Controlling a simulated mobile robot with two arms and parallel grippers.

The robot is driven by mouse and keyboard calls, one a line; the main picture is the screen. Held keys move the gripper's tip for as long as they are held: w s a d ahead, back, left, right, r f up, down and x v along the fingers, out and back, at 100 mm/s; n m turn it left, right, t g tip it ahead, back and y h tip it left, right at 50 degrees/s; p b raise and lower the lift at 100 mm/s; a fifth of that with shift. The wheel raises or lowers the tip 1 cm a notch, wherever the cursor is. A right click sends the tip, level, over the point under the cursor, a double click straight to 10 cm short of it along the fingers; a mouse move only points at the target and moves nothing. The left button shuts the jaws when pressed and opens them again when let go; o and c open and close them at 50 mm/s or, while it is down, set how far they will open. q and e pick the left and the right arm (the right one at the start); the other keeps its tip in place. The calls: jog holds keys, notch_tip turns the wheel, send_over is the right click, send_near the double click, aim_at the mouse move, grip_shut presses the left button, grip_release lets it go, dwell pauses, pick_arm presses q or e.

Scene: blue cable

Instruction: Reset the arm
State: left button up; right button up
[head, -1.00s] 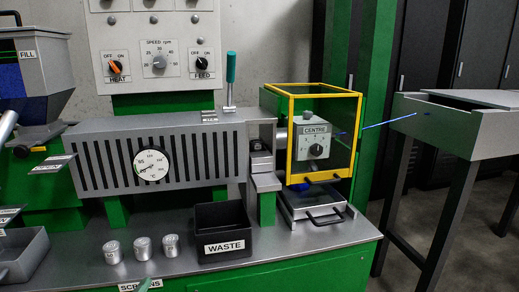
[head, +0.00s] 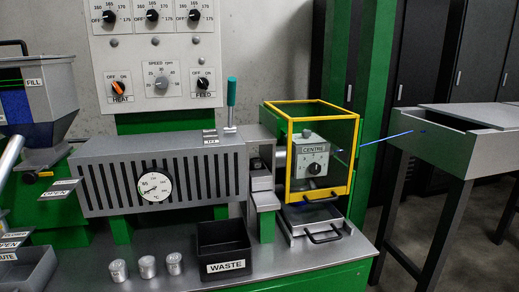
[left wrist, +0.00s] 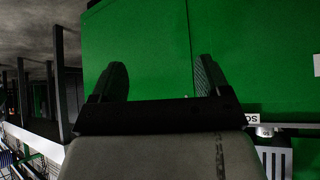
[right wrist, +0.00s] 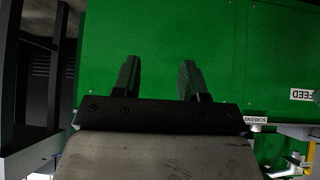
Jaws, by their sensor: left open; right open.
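My left gripper (left wrist: 160,78) shows in the left wrist view with its two dark fingers spread apart. Nothing is between them, and a plain green panel (left wrist: 150,40) fills the view beyond. My right gripper (right wrist: 158,72) shows in the right wrist view, also open and empty, before a green panel (right wrist: 225,60). Neither gripper's fingers show in the head view. The blue cable (head: 388,138) runs from the yellow-framed guard (head: 350,165) toward the grey trough (head: 440,140) on the right.
The machine bench (head: 190,265) carries a black WASTE bin (head: 222,250) and three small metal cylinders (head: 147,267). A grey heater housing (head: 215,165) with a round dial (head: 154,187) stands behind. A hopper (head: 45,100) is at the left, and a tray (head: 318,222) sits below the guard.

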pick_arm(q)
jog(key=s+a+f+g+p, duration=0.3)
jog(key=s+f+g+p, duration=0.1)
jog(key=s+f+p, duration=0.65)
pick_arm(e)
jog(key=s+d+f+g, duration=0.2)
jog(key=s+f+g, duration=0.2)
jog(key=s+f, duration=0.65)
pick_arm(q)
jog(key=s+a+f+g+p, duration=0.1)
jog(key=s+p, duration=0.2)
jog(key=s, duration=0.5)
jog(key=s+a+g+y+p, duration=0.1)
jog(key=s+p, duration=0.3)
jog(key=s, duration=0.4)
jog(key=shift+a+f+g+y+p, duration=0.3)
jog(key=shift+a+f+g, duration=0.05)
jog(key=shift+a+g, duration=0.15)
pick_arm(e)
jog(key=s+d+f+g, duration=0.1)
jog(key=s+d, duration=0.1)
jog(key=s, duration=0.6)
jog(key=s+d+g+h, duration=0.1)
jog(key=s+d+g, duration=0.1)
jog(key=s, duration=0.6)
jog(key=shift+f+h, duration=0.3)
jog(key=shift+f, duration=0.05)
jog(key=shift+c, duration=0.3)
